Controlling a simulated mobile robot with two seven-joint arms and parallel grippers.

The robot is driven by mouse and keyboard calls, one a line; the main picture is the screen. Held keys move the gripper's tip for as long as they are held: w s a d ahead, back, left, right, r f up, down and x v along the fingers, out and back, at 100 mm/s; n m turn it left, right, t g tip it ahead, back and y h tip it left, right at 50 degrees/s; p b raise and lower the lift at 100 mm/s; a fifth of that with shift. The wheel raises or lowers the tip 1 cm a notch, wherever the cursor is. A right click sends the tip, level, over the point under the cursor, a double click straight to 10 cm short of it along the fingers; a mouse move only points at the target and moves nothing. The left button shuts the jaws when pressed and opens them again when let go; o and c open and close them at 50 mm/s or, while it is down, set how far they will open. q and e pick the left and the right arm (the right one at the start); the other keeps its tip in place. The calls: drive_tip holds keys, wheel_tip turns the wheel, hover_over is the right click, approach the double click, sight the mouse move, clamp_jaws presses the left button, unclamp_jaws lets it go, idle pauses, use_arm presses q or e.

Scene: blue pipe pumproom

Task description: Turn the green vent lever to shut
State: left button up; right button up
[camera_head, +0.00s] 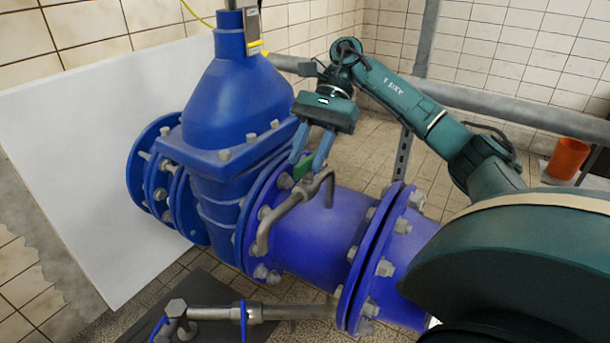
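The green vent lever (303,166) shows as a small green piece at the top of a bent metal vent pipe (290,202), beside a blue flange. My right gripper (306,166) points down over it from above. Its two fingers stand apart, with the green piece between their tips. The fingers hide part of the lever, and I cannot tell whether they touch it. My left gripper is not in view.
A large blue valve body (228,100) and flanged blue pipe (325,235) fill the middle. A grey railing (500,107) runs behind my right arm. A metal pipe with blue fittings (270,312) lies low in front. An orange bucket (567,159) stands far right.

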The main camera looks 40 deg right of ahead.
drive_tip(key=shift+x, duration=0.85)
clamp_jaws()
